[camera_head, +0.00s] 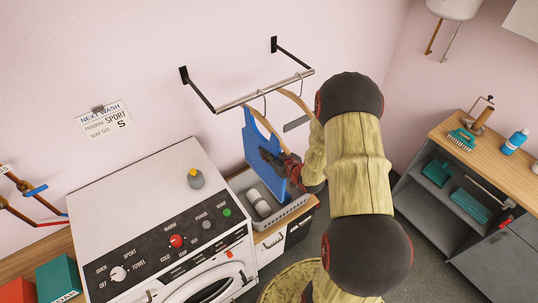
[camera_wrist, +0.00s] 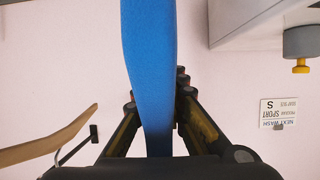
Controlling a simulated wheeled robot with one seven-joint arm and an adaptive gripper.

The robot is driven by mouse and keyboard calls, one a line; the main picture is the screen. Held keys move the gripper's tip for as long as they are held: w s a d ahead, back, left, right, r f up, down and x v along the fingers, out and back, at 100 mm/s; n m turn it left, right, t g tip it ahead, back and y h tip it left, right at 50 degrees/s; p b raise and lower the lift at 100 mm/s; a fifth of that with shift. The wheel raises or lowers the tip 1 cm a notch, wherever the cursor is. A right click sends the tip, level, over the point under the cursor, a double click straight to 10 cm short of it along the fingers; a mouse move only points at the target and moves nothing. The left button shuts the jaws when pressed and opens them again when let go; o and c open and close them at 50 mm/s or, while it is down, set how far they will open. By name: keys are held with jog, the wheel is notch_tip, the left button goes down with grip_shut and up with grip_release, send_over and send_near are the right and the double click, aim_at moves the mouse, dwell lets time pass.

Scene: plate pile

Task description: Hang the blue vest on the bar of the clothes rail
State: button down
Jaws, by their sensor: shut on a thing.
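In the wrist view my gripper (camera_wrist: 157,105) has a finger on each side of the blue vest (camera_wrist: 152,50), which runs up out of the picture. A wooden hanger (camera_head: 273,132) hangs close behind the vest, its hook at the bar. I cannot tell whether the vest touches this hanger or the bar.
A second wooden hanger (camera_head: 297,102) is on the bar at the right. A washing machine (camera_head: 130,190) with a grey, yellow-topped bottle (camera_head: 195,180) stands at the left. A grey basket (camera_head: 287,209) sits below the vest. A shelf unit (camera_head: 440,140) is at the right.

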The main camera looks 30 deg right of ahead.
aim_at(259, 142)
jog(key=shift+w, duration=3.05)
jog(key=shift+f+b, duration=1.8)
jog(key=shift+f, duration=0.1)
jog(key=c, duration=1.8)
grip_release()
jog(key=shift+o, duration=0.3)
jog(key=v, duration=1.2)
jog(key=shift+f, duration=0.1)
